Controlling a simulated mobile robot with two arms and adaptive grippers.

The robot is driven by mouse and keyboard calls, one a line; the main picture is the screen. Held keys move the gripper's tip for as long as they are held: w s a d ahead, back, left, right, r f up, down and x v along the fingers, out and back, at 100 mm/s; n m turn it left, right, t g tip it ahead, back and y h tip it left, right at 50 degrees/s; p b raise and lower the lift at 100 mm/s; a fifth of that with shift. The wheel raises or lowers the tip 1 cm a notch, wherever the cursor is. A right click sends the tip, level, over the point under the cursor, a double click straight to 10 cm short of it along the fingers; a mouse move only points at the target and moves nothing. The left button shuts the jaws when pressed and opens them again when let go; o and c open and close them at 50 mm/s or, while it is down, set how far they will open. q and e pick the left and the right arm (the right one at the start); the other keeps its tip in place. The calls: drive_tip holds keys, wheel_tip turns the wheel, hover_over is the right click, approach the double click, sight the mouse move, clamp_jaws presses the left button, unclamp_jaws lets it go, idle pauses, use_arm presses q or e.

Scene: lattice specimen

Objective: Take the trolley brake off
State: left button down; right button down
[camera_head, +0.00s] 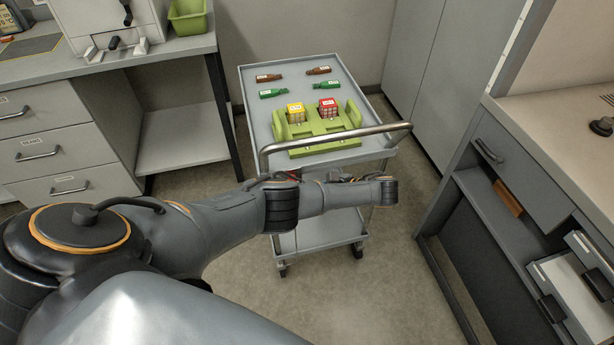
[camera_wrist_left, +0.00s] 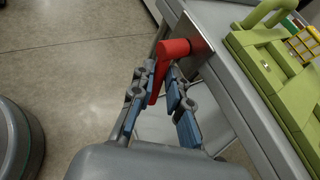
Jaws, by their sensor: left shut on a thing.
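The grey trolley (camera_head: 350,85) stands ahead of me, its push handle (camera_head: 340,137) on the side nearest me. In the left wrist view, a red brake lever (camera_wrist_left: 175,48) is mounted by a metal plate (camera_wrist_left: 191,32) at the trolley's edge (camera_wrist_left: 235,88). My left gripper (camera_wrist_left: 161,80) has its two blue-padded fingers on either side of the lever's lower arm and is shut on it. In the head view my left arm reaches across below the handle, and its own links mostly hide the gripper and lever. My right gripper is not in view.
Drawer benches stand at left (camera_head: 60,150) and right (camera_head: 530,170). Open floor (camera_head: 400,290) lies in front.

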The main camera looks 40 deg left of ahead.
use_arm(q)
drive_tip(key=c, duration=1.2)
unclamp_jaws()
drive_tip(key=shift+v, duration=3)
drive_tip(key=shift+f, duration=0.15)
